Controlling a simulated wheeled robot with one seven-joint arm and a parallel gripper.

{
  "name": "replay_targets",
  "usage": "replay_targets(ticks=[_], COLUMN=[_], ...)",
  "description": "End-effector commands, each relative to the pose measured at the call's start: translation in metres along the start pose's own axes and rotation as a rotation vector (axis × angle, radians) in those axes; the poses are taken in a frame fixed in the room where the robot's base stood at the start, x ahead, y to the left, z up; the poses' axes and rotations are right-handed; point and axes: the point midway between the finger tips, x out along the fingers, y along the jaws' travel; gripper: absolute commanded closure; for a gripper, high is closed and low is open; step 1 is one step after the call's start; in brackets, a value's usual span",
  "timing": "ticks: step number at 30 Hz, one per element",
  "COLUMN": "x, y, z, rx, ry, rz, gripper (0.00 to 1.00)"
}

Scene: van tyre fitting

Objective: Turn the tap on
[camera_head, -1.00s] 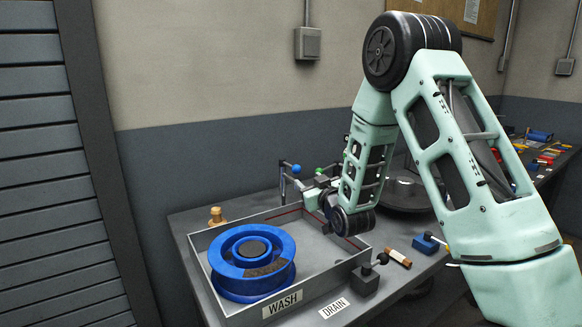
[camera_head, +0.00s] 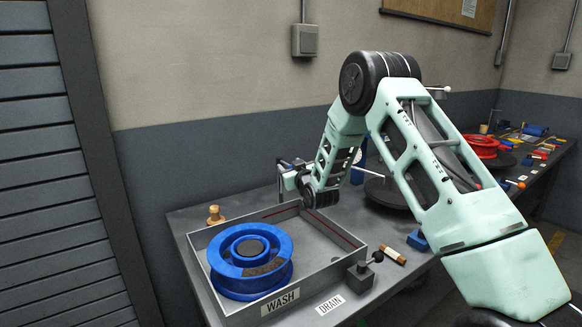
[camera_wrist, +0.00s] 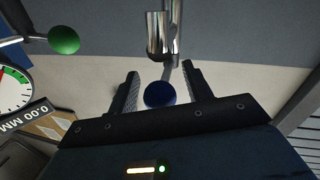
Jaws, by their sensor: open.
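The tap stands at the back of the wash tray. Its chrome pipe (camera_wrist: 160,35) shows at the top of the wrist view, and part of it shows in the head view (camera_head: 280,177). A blue ball knob (camera_wrist: 160,94) on a thin lever lies between my fingers. My gripper (camera_wrist: 161,88) is open around this knob, with a visible gap on each side. A second lever with a green ball knob (camera_wrist: 63,40) is to the left, outside the fingers. In the head view my arm hides both knobs.
The grey wash tray (camera_head: 225,312) holds a blue wheel (camera_head: 285,245). A drain lever block (camera_head: 360,275) stands at the tray's front right corner. A dark turntable (camera_head: 382,196) is behind my arm. A dial gauge (camera_wrist: 12,92) shows in the wrist view.

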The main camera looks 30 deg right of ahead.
Motion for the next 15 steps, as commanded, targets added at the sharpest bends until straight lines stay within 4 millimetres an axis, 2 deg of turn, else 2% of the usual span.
replay_targets(ticks=[2, 7, 8, 15], x=[-0.0001, -0.0002, -0.0002, 0.0], y=[0.0, 0.0, 0.0, 0.0015], z=[-0.0001, -0.0003, -0.0003, 0.0005], rx=[0.0, 0.0, 0.0, -0.001], ry=[0.0, 0.001, 0.001, 0.004], rz=[0.0, 0.0, 0.0, -0.013], gripper=[0.5, 0.97, 1.0, 1.0])
